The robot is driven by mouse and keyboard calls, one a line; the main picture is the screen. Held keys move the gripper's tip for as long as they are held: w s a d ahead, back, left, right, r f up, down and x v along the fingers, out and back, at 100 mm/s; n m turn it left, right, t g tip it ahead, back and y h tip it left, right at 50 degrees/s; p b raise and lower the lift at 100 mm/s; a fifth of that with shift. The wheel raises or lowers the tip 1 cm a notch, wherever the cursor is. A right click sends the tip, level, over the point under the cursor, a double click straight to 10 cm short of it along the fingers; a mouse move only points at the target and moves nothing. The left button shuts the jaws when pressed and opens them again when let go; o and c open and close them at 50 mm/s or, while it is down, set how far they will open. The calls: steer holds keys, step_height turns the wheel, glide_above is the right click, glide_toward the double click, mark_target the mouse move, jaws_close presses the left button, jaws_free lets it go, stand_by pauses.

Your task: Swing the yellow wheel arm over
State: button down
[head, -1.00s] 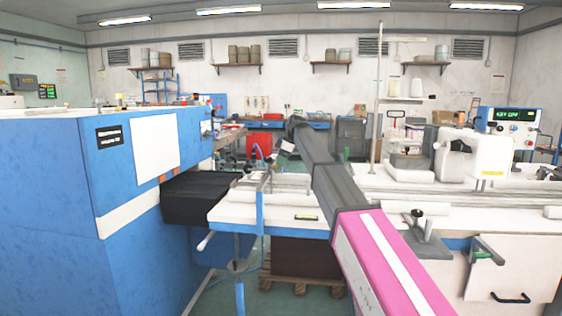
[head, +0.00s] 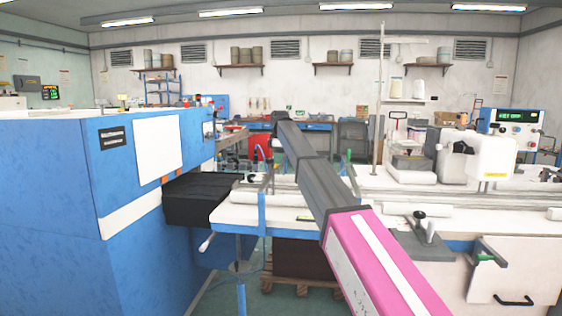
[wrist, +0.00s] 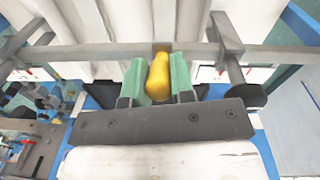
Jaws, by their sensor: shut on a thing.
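The yellow wheel arm (wrist: 158,76) shows in the wrist view as a rounded yellow piece at the middle. My gripper (wrist: 158,84) has its two green fingers on either side of it, and they are shut on it. The yellow piece stands in front of a grey metal bar (wrist: 95,54) that runs across the picture. In the head view my own arm reaches away over the white table, and neither my gripper nor the yellow wheel arm can be made out there.
A white-topped table (head: 240,214) and a big blue cabinet (head: 60,190) stand at the left. A white sewing machine (head: 475,155) and a clamp (head: 420,235) are on the right. White padded strips (wrist: 120,20) lie beyond the bar.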

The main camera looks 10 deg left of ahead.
steer(key=shift+a+r+h, duration=0.1)
steer(key=shift+a+h, duration=0.45)
steer(key=shift+h, duration=0.45)
steer(key=shift+a+r+h, duration=0.1)
steer(key=shift+a+h, duration=0.45)
steer(key=shift+h, duration=0.45)
steer(key=c, duration=1)
jaws_free()
steer(key=shift+o, duration=0.2)
steer(key=v, duration=0.7)
steer(key=shift+a+r, duration=0.2)
steer(key=shift+f, duration=0.1)
